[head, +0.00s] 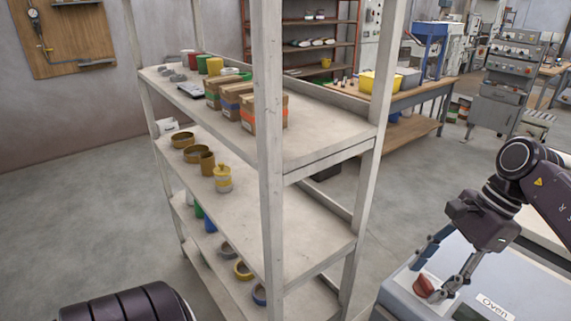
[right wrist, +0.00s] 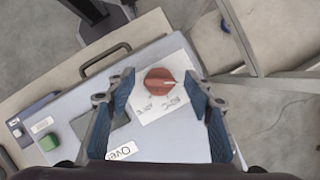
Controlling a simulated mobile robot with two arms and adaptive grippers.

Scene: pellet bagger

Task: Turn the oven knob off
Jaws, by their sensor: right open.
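The red oven knob (head: 424,286) sits on a white label plate on top of the pale blue-grey oven (head: 396,297). In the right wrist view the round red knob (right wrist: 159,79) has a pale pointer mark directed to the right. My right gripper (head: 430,270) is open, with its fingers pointing down at the knob. In the right wrist view its blue-padded fingers (right wrist: 166,98) stand on either side of the knob, with a visible gap on each side. The oven's name label (head: 494,306) lies beside the knob. My left gripper is out of view.
A tall pale shelf rack (head: 270,150) with boxes, tape rolls and tubs stands left of the oven. Open grey floor (head: 70,215) lies at left.

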